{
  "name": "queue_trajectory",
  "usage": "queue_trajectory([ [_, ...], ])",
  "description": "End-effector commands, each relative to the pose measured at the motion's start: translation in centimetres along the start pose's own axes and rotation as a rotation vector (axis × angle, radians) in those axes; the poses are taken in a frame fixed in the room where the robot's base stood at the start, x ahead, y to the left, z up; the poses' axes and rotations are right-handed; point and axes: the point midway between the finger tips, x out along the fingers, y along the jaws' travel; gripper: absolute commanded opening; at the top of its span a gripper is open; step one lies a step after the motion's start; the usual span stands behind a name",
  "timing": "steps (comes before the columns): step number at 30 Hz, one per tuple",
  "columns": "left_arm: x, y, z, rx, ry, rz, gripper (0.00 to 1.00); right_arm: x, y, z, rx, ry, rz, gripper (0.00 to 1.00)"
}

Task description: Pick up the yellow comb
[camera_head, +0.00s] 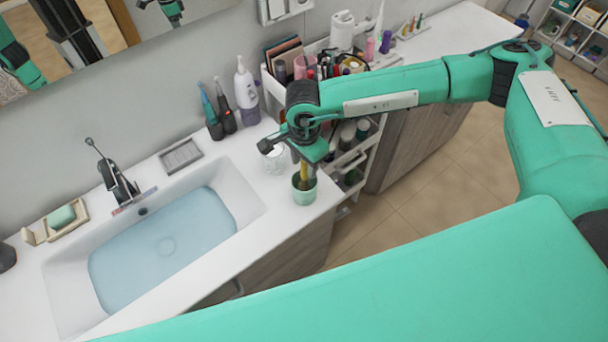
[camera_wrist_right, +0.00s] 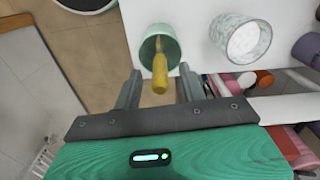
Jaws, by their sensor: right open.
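The yellow comb (camera_head: 304,174) stands in a mint-green cup (camera_head: 304,194) on the counter's right front corner. In the right wrist view the comb (camera_wrist_right: 160,72) sticks up out of the cup (camera_wrist_right: 157,42) and leans toward the camera. My right gripper (camera_head: 308,155) is directly above the cup. In the wrist view its open fingers (camera_wrist_right: 159,84) lie on either side of the comb's near end, with gaps showing on both sides. The comb's lower part is hidden in the cup. My left gripper is not in view.
A clear patterned glass (camera_head: 274,159) stands close left of the cup; it also shows in the wrist view (camera_wrist_right: 247,40). The sink (camera_head: 165,245) lies to the left. A crowded cosmetics cart (camera_head: 350,150) stands behind and right of the gripper. Electric toothbrushes (camera_head: 245,92) stand by the wall.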

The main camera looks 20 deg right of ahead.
Motion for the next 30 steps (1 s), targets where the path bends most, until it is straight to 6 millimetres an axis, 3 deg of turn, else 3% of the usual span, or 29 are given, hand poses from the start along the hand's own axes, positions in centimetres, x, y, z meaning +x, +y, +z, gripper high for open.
queue_trajectory([
  [5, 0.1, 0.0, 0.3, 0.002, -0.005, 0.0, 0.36, 0.1, 0.0, 0.0, 0.0, 0.0, 0.0, 0.42],
  [12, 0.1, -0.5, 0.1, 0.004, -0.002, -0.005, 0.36, 0.0, 0.0, 0.0, 0.0, 0.0, 0.0, 0.0],
  [23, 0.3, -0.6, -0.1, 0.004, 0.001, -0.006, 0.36, -0.2, -0.1, 0.0, 0.0, 0.0, -0.001, 0.0],
  [30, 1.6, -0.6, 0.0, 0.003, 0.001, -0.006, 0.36, -2.5, -0.1, -0.1, 0.0, 0.002, -0.004, 0.0],
])
